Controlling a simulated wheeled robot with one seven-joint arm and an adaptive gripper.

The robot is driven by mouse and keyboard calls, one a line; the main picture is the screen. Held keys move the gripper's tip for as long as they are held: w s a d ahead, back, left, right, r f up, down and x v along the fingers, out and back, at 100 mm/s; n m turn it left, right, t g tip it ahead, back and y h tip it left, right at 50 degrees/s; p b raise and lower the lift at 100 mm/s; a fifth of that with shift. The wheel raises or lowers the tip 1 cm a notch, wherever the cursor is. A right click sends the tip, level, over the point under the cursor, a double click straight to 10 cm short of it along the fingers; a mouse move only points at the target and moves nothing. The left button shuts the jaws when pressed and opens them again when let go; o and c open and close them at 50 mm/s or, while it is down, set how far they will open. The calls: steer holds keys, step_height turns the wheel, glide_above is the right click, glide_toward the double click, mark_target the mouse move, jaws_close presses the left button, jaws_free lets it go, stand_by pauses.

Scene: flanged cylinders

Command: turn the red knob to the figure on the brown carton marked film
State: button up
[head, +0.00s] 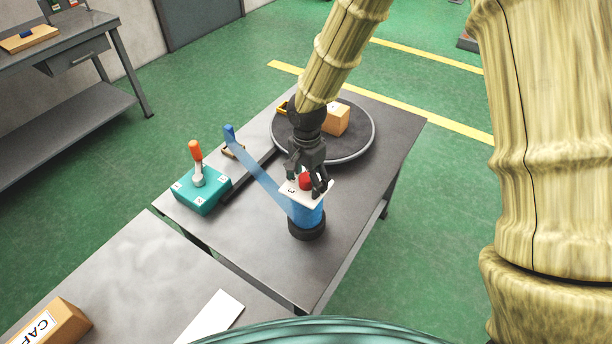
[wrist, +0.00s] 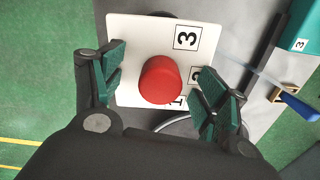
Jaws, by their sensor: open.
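The red knob (head: 305,181) sits on a white plate (head: 291,196) on top of a blue post with a dark round base. In the wrist view the knob (wrist: 161,80) is round and red, and the plate (wrist: 140,35) carries the figures 3, 2 and 1 along its right side. The 2 and 1 are partly covered by a finger and the knob. My gripper (wrist: 163,83) is open, with one finger on each side of the knob and gaps between. A brown carton (head: 336,119) stands on the turntable; I cannot read any mark on it.
The dark turntable (head: 362,148) is behind the post. A teal box (head: 203,192) with an orange-tipped lever stands left. A blue handle (head: 229,133) rises near a dark rail. A carton lettered "CAP" (head: 68,318) and a white sheet (head: 212,322) lie on the nearer table.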

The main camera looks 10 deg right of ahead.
mark_target(307, 177)
steer(key=shift+r, duration=0.1)
steer(key=shift+r+p, duration=2.15)
steer(key=shift+r, duration=0.8)
